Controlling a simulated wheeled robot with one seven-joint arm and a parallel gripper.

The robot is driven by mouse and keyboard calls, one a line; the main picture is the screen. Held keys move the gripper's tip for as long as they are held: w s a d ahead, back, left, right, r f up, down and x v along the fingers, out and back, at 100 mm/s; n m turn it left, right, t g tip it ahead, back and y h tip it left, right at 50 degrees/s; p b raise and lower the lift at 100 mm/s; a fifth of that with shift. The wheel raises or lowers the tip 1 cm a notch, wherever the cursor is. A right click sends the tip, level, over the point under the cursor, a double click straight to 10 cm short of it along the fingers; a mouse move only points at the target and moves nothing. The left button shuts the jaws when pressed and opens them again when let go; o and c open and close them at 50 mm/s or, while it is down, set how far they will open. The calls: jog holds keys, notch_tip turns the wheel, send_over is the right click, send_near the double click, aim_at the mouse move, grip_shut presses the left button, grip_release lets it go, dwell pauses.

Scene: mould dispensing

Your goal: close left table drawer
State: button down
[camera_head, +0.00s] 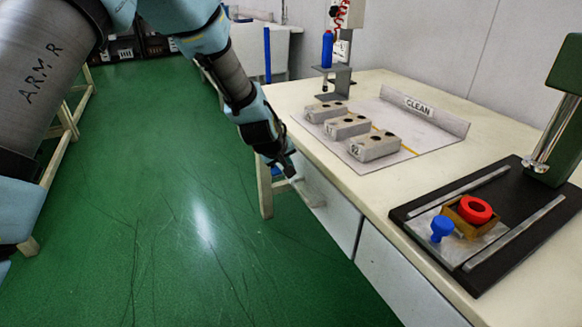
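The left table drawer (335,212) is a pale grey front under the near side of the cream table (375,196). A light handle-like piece (313,194) sticks out at its left part. I cannot tell how far the drawer stands open. My gripper (289,178) points down beside the drawer's left end, close to the handle piece. Whether it touches the piece is unclear. The fingers are small and dark, and I cannot tell whether they are open or shut.
The right drawer (400,281) looks flush. Several grey moulds (374,147) lie on a mat with a CLEAN sign (418,106). A black board (475,277) with a blue knob (442,228) and red ring (475,209) stands right. Green floor (150,210) is open at left.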

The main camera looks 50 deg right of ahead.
jog(key=a+v, duration=0.1)
jog(key=v, duration=0.9)
jog(key=shift+w+b, duration=0.25)
jog(key=shift+b, duration=0.15)
jog(key=shift+a, duration=0.1)
jog(key=w+a+r+n+y+p, duration=0.15)
jog(key=w+a, duration=0.25)
jog(key=a, duration=0.4)
jog(key=w+a+r+t+y+p, duration=0.1)
jog(key=w+a+r+p, duration=0.15)
jog(key=w+a, duration=0.35)
jog(key=w+a+r+y+p, duration=0.1)
jog(key=w+a+r, duration=0.2)
jog(key=a, duration=0.6)
jog(key=s+a+r+n+y+p, duration=0.1)
jog(key=a+r, duration=0.1)
jog(key=a, duration=0.7)
jog(key=s+a+r+n+g+y+p, duration=0.1)
jog(key=s+a+r+p, duration=0.1)
jog(key=a, duration=0.8)
jog(key=s+a+r+n+y+p, duration=0.1)
jog(key=s+a+r+p, duration=0.1)
jog(key=a, duration=0.7)
jog(key=shift+s+a+g, duration=0.15)
jog(key=shift+a+g, duration=0.15)
jog(key=shift+a, duration=0.05)
